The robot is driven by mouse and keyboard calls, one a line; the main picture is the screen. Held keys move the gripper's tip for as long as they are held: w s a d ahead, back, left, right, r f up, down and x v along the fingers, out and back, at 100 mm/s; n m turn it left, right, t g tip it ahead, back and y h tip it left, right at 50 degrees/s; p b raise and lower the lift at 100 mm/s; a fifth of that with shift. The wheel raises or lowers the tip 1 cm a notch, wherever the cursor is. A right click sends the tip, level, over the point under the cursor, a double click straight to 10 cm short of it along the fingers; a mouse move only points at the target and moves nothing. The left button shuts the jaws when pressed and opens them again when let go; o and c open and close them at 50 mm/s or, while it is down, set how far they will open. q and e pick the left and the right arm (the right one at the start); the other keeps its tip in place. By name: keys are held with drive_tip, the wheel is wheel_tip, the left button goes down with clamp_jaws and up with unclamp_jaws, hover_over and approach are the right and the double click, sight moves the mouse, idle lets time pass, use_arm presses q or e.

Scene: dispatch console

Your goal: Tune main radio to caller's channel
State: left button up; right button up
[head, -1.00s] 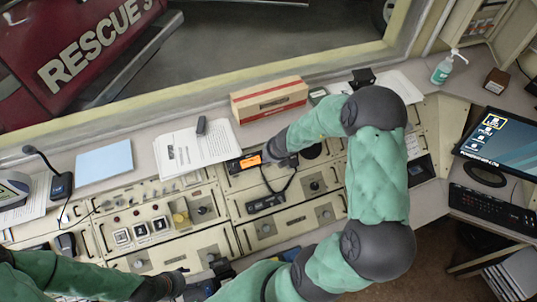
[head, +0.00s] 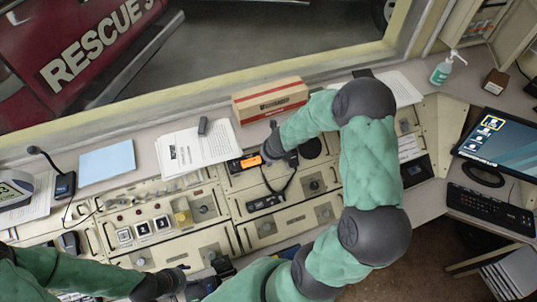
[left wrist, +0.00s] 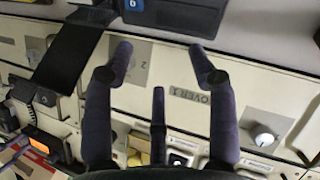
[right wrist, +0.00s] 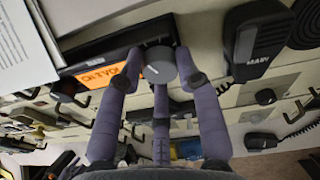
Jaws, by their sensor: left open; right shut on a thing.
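The main radio (head: 236,166) is a dark unit with a lit orange display (head: 251,161) on the sloped console. In the right wrist view its display (right wrist: 103,74) seems to read "CH 2 VOL", partly covered by a finger. My right gripper (right wrist: 158,72) is shut on the round grey knob (right wrist: 160,66) beside the display, a finger on each side. In the head view the right gripper (head: 271,150) hides the knob. My left gripper (left wrist: 161,62) is open and empty over the lower console panels; in the head view it is at the lower left (head: 184,268).
A black microphone labelled MAIN (right wrist: 258,38) hangs right of the knob. A second dark unit (head: 265,202) sits below the radio. Papers (head: 195,148) and a cardboard box (head: 270,100) lie behind. A monitor (head: 490,140) stands at the right.

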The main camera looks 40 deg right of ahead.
drive_tip(key=shift+w+d+r, duration=0.1)
idle(0.3)
drive_tip(key=o, duration=1.1)
drive_tip(key=shift+o, duration=0.2)
